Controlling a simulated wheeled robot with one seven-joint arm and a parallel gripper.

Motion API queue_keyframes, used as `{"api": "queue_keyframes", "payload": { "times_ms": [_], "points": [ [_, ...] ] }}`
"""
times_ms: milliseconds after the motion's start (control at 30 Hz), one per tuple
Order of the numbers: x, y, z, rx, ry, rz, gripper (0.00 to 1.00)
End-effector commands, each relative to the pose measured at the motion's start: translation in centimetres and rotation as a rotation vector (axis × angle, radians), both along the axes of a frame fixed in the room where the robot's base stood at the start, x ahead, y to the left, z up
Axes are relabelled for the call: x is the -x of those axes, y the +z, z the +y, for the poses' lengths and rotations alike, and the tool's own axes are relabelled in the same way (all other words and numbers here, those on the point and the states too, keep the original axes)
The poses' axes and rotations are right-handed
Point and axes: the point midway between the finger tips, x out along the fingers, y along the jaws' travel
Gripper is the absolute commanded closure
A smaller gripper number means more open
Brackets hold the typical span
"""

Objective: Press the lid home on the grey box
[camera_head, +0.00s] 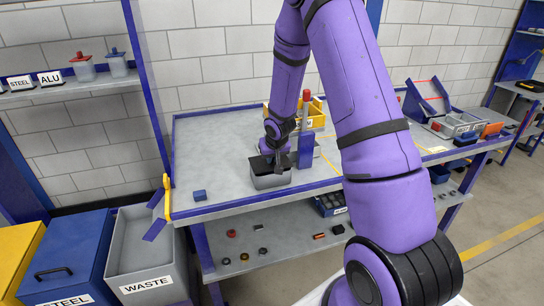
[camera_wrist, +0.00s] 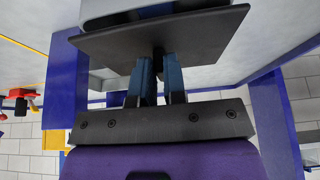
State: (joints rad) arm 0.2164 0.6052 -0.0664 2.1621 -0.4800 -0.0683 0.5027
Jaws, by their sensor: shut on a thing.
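The grey box (camera_head: 270,181) stands on the grey worktable, left of the blue post. My gripper (camera_head: 273,162) is right above it, pointing down. In the wrist view my gripper (camera_wrist: 158,78) has its two blue fingers closed on the short dark knob of the black lid (camera_wrist: 190,32). The lid is a flat dark plate between the fingers and the grey box (camera_wrist: 125,9). It lies over the box's opening, its edge reaching past the visible box wall. I cannot tell whether it is fully seated; the contact is hidden.
A small blue block (camera_head: 199,195) lies to the left, with bare tabletop between. A waste bin (camera_head: 147,252) stands below at left.

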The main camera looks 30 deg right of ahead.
Motion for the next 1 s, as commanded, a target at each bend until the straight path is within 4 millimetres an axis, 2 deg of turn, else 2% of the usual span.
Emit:
{"api": "queue_keyframes", "payload": {
  "times_ms": [567,600,700,1000],
  "points": [
    [0.0,-1.3,0.0,0.001,0.000,0.001,1.00],
    [0.0,-1.3,0.0,0.000,-0.001,0.000,0.84],
    [0.0,-1.2,0.0,0.000,-0.001,0.000,0.61],
    [0.0,-1.2,0.0,0.000,-0.001,0.000,0.58]
  ]
}}
